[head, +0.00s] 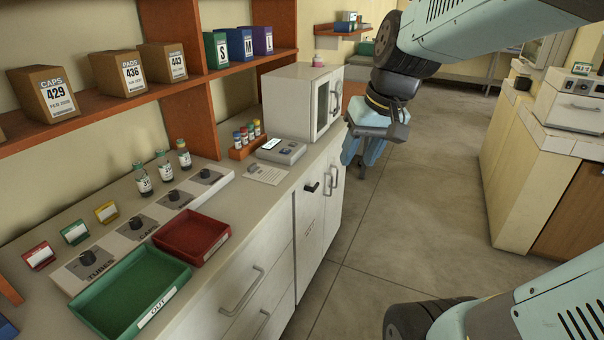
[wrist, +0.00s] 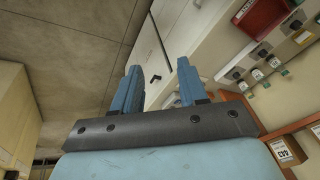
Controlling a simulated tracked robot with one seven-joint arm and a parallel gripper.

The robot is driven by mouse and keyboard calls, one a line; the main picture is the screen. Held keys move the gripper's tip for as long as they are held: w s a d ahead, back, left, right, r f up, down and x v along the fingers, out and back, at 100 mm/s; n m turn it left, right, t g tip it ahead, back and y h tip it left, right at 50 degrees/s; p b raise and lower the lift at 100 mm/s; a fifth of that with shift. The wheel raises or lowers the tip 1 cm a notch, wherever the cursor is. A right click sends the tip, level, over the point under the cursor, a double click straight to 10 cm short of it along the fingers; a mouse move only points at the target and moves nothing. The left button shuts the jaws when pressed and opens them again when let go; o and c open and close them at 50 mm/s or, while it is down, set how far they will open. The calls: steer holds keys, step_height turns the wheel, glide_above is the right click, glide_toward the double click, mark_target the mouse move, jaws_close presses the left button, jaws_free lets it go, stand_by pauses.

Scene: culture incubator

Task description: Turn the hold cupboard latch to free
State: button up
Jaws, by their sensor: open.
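The black latch (head: 312,187) sits near the top of a white cupboard door (head: 309,222) under the counter. In the wrist view, the latch (wrist: 155,79) shows as a small dark bent shape between my fingers, some way beyond them. My gripper (head: 364,158) hangs over the aisle to the right of the cupboard front, apart from the latch. In the wrist view, my gripper's two blue fingers (wrist: 158,72) are spread with nothing between them. Any marks for the latch's positions are too small to read.
Another door with an upright handle (head: 334,178) is beside the latch door. A drawer handle (head: 242,292) sticks out nearer to me. A white cabinet (head: 292,100) and a small grey device (head: 279,150) stand on the counter above. The aisle floor (head: 430,190) is clear.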

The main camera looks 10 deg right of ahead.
steer(key=w+f+g+y, duration=0.35)
steer(key=w+f, duration=0.35)
steer(key=w, duration=0.5)
steer(key=m+t+y, duration=0.8)
steer(key=t+y, duration=0.1)
steer(key=t, duration=0.2)
glide_toward(316, 184)
steer(key=x, duration=0.6)
steer(key=f+x, duration=0.1)
steer(key=x, duration=0.2)
steer(key=shift+w+a, duration=0.3)
steer(key=shift+c, duration=0.2)
